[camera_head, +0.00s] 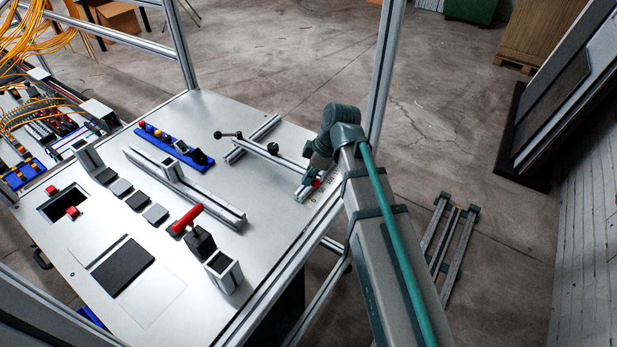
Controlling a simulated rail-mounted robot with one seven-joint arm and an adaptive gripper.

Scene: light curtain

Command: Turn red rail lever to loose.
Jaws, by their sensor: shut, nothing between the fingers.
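A small red part (316,183), which looks like the red rail lever, sits at the right end of a metal rail near the table's right edge. It is partly hidden by my wrist, so I cannot tell its angle. My gripper (314,174) is shut and empty, right above or beside this red part. The fingertips are mostly hidden, and I cannot tell whether they touch it. A larger red handle (187,219) on a black block stands apart, at the front of the table.
The white table (285,215) carries a long profile rail (190,188), a rail with black knobs (272,148) and a blue strip with buttons (165,142). An upright frame post (385,70) stands just behind my wrist. Faint markings (325,190) lie beside the red part.

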